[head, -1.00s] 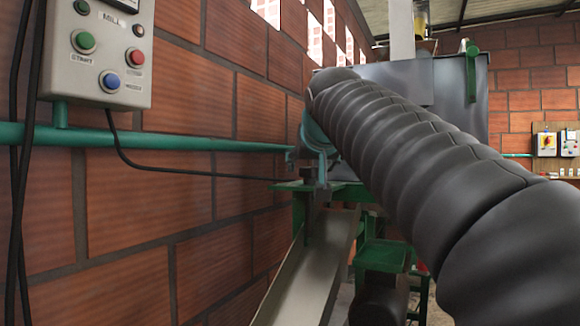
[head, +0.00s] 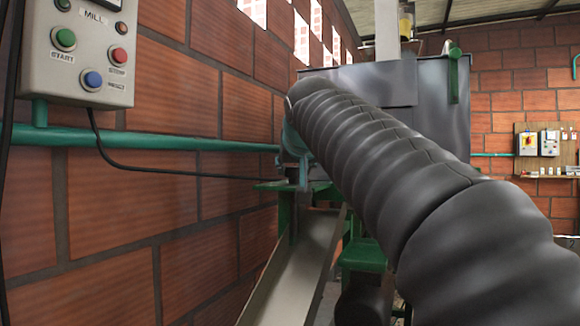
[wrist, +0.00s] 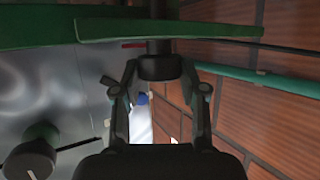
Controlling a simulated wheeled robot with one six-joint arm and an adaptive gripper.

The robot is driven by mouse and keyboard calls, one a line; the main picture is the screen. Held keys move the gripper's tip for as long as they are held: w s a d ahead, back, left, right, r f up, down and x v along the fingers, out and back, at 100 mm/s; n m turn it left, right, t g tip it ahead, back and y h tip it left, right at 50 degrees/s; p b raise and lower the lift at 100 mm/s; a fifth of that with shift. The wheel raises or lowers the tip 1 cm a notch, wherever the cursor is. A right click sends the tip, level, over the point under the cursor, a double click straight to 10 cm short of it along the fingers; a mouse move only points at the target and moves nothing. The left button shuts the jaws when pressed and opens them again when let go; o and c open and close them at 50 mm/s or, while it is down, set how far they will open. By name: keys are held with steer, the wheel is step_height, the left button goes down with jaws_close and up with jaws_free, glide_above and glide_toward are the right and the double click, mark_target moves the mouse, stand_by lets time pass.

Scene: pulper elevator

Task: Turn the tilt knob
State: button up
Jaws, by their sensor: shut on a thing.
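In the wrist view a dark round knob (wrist: 160,68) sits on a dark stem below a green bar. I take it to be the tilt knob. My gripper (wrist: 160,76) has its two fingers closed in on the knob's sides, one on the left and one on the right. In the head view my dark, ribbed arm reaches toward the grey machine (head: 350,85). The gripper's fingers and the knob cannot be made out clearly there.
A control box (head: 85,50) with green, red and blue buttons hangs on the brick wall at left. A teal pipe (head: 150,140) runs along the wall. A metal chute (head: 300,265) slopes down below the machine. Another black knob (wrist: 30,160) shows in the wrist view.

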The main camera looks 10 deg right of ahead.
steer(key=shift+w+a+f+m+g+h, duration=0.1)
steer(key=shift+m+g+h, duration=0.1)
steer(key=shift+m+h, duration=0.45)
steer(key=shift+a+f+m+g+h, duration=0.1)
steer(key=shift+m+g+h, duration=0.1)
steer(key=shift+m+h, duration=0.45)
steer(key=shift+r+m+g+h, duration=0.1)
steer(key=shift+m+g+h, duration=0.3)
steer(key=shift+m+h, duration=0.6)
steer(key=o, duration=1.1)
steer(key=shift+o, duration=0.2)
steer(key=v, duration=1.2)
steer(key=shift+a, duration=0.2)
steer(key=shift+d, duration=0.1)
